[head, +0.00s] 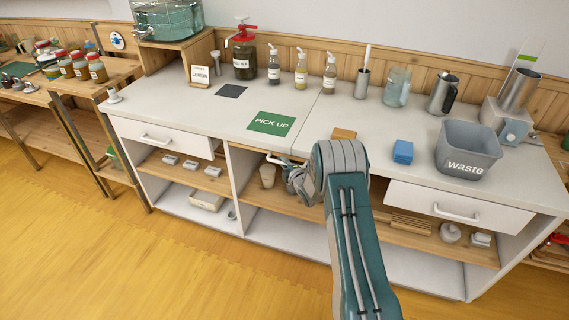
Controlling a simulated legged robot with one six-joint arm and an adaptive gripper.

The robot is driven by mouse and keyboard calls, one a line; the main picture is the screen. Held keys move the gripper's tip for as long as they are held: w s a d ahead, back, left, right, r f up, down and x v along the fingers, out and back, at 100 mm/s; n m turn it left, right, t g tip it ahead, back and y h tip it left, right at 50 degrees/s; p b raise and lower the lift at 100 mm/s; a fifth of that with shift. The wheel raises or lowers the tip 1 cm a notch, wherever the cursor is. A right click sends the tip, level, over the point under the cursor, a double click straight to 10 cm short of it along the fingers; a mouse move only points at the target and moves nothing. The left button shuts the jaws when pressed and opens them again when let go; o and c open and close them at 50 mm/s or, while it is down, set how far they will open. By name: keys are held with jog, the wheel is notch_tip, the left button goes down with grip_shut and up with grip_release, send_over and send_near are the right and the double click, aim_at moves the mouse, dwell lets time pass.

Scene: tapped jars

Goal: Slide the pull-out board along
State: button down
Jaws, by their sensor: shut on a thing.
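The pull-out board (276,160) shows only as a narrow wooden strip just under the counter's front edge, between the two white drawers. Most of it is hidden by the counter and my arm. My gripper (290,178) is at the front of the counter, at the board's front, and is shut on it. The fingertips are small and partly covered by the wrist, so the exact contact point cannot be made out.
The counter (205,110) carries a green PICK UP mat (271,123), a blue block (403,152), a grey waste bin (467,150), bottles and a jar (244,62). A cup (267,176) stands on the shelf left of my gripper. The floor in front is clear.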

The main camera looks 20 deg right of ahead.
jog(key=shift+f, duration=0.2)
jog(key=c, duration=0.6)
grip_release()
jog(key=shift+d, duration=0.15)
jog(key=shift+c, duration=0.2)
jog(key=shift+w, duration=0.1)
jog(key=shift+r, duration=0.1)
jog(key=shift+s, duration=0.25)
jog(key=v, duration=1.1)
jog(key=shift+s, duration=0.2)
jog(key=shift+d, duration=0.15)
